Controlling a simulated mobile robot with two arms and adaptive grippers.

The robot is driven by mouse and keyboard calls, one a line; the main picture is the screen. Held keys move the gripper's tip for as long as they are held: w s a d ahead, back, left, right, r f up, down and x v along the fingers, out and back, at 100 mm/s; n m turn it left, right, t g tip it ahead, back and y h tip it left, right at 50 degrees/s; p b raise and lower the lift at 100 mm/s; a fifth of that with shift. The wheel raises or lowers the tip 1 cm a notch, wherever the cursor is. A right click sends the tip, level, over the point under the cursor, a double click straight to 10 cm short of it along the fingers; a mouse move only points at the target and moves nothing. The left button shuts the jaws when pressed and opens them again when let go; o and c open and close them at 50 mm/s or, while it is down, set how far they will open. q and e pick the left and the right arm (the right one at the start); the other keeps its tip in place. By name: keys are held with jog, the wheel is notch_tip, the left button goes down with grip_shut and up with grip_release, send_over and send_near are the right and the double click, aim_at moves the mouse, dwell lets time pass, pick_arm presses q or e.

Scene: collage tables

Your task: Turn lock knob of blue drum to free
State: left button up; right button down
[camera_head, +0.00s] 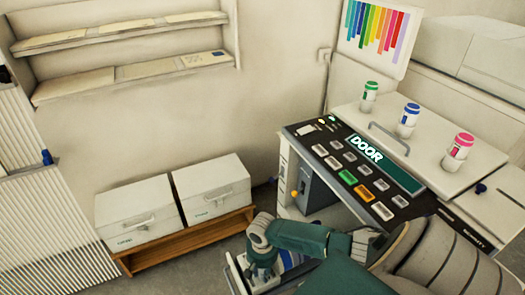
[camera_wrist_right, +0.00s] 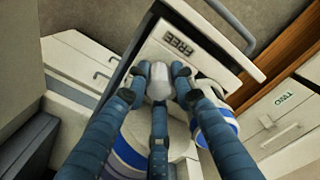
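My right gripper (camera_head: 262,262) is low in the head view, at the end of my green arm, beside a white and blue striped drum (camera_head: 290,259) that the arm partly hides. In the right wrist view my right gripper's three fingers (camera_wrist_right: 159,82) close in around a small white knob (camera_wrist_right: 159,78). The fingertips sit right against its sides. A plate marked FREE (camera_wrist_right: 180,44) is just beyond the knob. White and blue striped surfaces (camera_wrist_right: 126,158) show below and behind the fingers. My left gripper is not in view.
A console with a DOOR panel (camera_head: 398,170) and several buttons stands at the right. Three capped jars, green (camera_head: 369,97), blue (camera_head: 408,121) and pink (camera_head: 458,154), stand on its white top. Two white boxes (camera_head: 140,215) sit on a low wooden stand. Grey floor shows at the bottom.

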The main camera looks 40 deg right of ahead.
dwell(0.3)
jog(key=n+p, duration=0.1)
jog(key=n, duration=0.3)
jog(key=shift+p, duration=0.35)
jog(key=n, duration=0.4)
jog(key=shift+n+p, duration=0.3)
jog(key=shift+p, duration=0.05)
jog(key=n, duration=0.4)
jog(key=shift+n, duration=0.3)
jog(key=n, duration=0.4)
jog(key=shift+a+n, duration=0.1)
jog(key=shift+n, duration=0.2)
jog(key=c, duration=1.5)
grip_release()
jog(key=shift+c, duration=0.2)
